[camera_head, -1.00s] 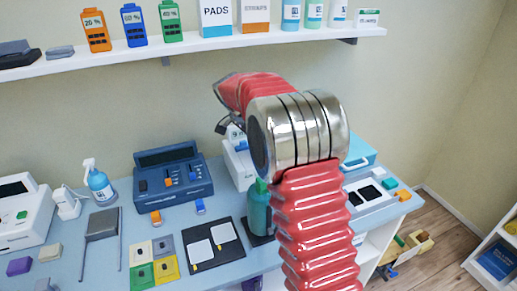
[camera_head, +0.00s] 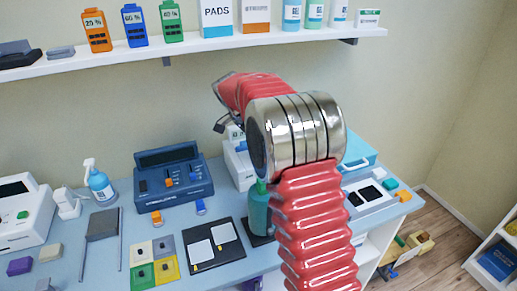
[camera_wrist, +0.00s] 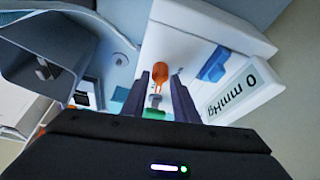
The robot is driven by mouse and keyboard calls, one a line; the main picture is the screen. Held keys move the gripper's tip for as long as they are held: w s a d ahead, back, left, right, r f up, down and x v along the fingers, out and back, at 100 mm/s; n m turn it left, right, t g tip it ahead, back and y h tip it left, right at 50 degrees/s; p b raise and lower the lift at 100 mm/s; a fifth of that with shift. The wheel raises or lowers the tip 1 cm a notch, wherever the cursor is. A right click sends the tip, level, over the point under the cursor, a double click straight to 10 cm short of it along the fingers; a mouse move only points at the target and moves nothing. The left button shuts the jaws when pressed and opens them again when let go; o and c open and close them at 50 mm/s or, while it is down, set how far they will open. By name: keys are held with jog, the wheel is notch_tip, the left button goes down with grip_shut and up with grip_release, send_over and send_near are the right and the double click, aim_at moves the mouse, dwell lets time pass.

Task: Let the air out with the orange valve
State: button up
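The orange valve (camera_wrist: 160,72) is a rounded orange piece on a white device (camera_wrist: 195,45), seen in the wrist view just beyond my fingertips. The device has a blue part and a display (camera_wrist: 250,88) reading 0 mmHg. In the head view my arm mostly hides this device (camera_head: 240,172), and the valve cannot be made out. My gripper (camera_wrist: 161,82) is open, with its two dark fingers apart. The valve shows in line with the gap between them; I cannot tell whether they touch it.
A dark blue console (camera_head: 175,178) stands left of the white device. A green bottle (camera_head: 259,212) stands in front, close to my arm. Pads lie on a black mat (camera_head: 216,248). A shelf (camera_head: 130,48) runs along the wall above. A spray bottle (camera_head: 100,187) stands farther left.

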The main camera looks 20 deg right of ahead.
jog(key=w+v, duration=0.1)
jog(key=v, duration=1.2)
jog(key=shift+s+r, duration=0.3)
jog(key=shift+s, duration=0.15)
jog(key=shift+s+a+r, duration=0.1)
jog(key=s+a+r+n+t+y, duration=0.15)
jog(key=s+n, duration=0.25)
jog(key=s, duration=0.5)
jog(key=s+a+r+n+t+y, duration=0.1)
jog(key=s+a+r+n, duration=0.3)
jog(key=s, duration=0.6)
jog(key=s+a+f+n+t+y, duration=0.1)
jog(key=s+f+n, duration=0.3)
jog(key=s, duration=0.4)
jog(key=s+a+f+n+t+y, duration=0.1)
jog(key=s+f+n, duration=0.3)
jog(key=s+f, duration=0.3)
jog(key=shift+s+a, duration=0.35)
jog(key=shift+s, duration=0.55)
jog(key=shift+c, duration=0.4)
